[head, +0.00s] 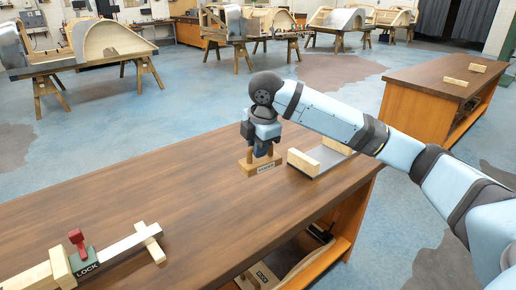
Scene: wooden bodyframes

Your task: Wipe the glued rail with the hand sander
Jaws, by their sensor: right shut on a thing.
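My right gripper (262,151) reaches in from the right and points down, shut on the hand sander (262,168). The sander is a light wooden block with dark lettering on its front. It is over the far part of the dark brown bench top; I cannot tell whether it touches the surface. A rail (130,242) lies at the front left of the bench. It has a pale grey strip with a wooden crosspiece (149,243) at its right end. A green clamp block (85,261) marked LOCK, with a red handle (77,240), sits on its left part. My left gripper is out of view.
A grey plate with wooden end blocks (303,162) lies just right of the sander. The bench top (190,205) is clear between sander and rail. A shelf under the bench holds a labelled box. Another bench (430,80) and wooden bodyframes on trestles stand behind.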

